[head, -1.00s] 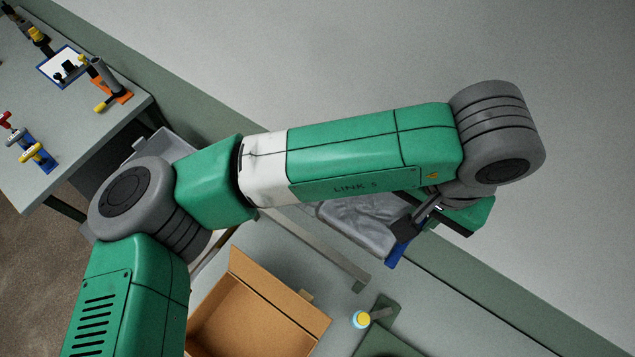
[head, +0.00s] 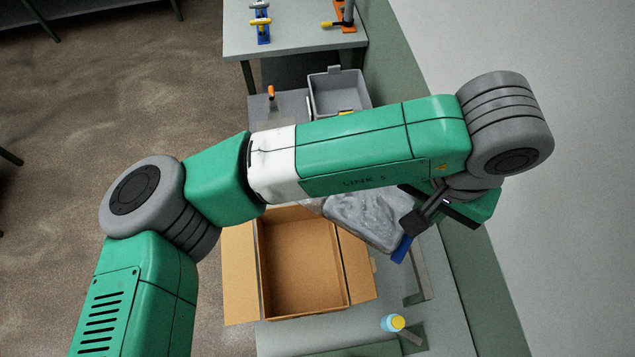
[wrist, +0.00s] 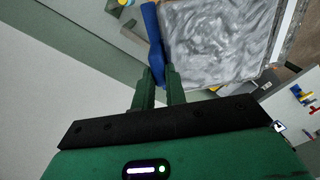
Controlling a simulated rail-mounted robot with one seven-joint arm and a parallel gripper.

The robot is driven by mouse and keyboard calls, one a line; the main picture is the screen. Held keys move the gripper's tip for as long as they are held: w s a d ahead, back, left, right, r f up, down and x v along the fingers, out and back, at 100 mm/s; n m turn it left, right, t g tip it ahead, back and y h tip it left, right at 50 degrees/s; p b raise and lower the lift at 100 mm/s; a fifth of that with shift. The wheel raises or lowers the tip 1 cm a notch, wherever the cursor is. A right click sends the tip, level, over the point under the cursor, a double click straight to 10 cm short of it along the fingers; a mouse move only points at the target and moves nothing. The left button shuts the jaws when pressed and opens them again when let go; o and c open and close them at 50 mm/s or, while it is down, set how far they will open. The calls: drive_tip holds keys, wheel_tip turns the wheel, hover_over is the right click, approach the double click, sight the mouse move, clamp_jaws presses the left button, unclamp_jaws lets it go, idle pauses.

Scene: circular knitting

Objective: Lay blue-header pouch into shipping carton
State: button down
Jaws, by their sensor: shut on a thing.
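The blue-header pouch (head: 368,218) is a clear bag with grey, crinkled contents and a blue header (head: 402,248) along one edge. My gripper (head: 418,222) is shut on the header edge and holds the pouch off to the upper right of the carton. In the wrist view the two fingers (wrist: 158,82) pinch the blue header (wrist: 153,40), and the grey pouch body (wrist: 215,45) extends to the right. The open shipping carton (head: 300,275) stands on the bench with flaps spread. My arm hides part of the carton's far side and part of the pouch.
A yellow-and-blue round item (head: 393,323) stands right of the carton. A grey bin (head: 340,95) sits beyond my arm. A far table (head: 290,38) bears coloured tools. A wall (head: 540,250) borders the bench on the right.

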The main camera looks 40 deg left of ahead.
drive_tip(key=w+n, duration=0.1)
drive_tip(key=w, duration=0.1)
drive_tip(key=w+n+b, duration=0.1)
drive_tip(key=w, duration=0.1)
drive_tip(key=shift+w+a+r+n, duration=0.2)
drive_tip(key=shift+w+n, duration=0.1)
drive_tip(key=shift+w, duration=0.05)
drive_tip(key=w+a+f+n+b, duration=0.35)
drive_tip(key=w+a+n, duration=0.25)
drive_tip(key=a+n, duration=0.2)
drive_tip(key=s+a+f+n+b, duration=0.2)
drive_tip(key=a+f+n, duration=0.6)
drive_tip(key=f, duration=0.4)
drive_tip(key=s+a+f+n+b, duration=0.1)
drive_tip(key=s+a+f+n, duration=0.4)
drive_tip(key=f, duration=0.5)
drive_tip(key=s+a+f+n+b, duration=0.25)
drive_tip(key=s+a+f, duration=0.25)
drive_tip(key=s+f, duration=0.35)
wheel_tip(320, 180, down, 11)
drive_tip(key=shift+w+r+p, duration=0.15)
drive_tip(key=shift+w+p, duration=0.3)
drive_tip(key=shift+a, duration=0.1)
drive_tip(key=shift+f+b, duration=0.3)
drive_tip(key=shift+f, duration=0.3)
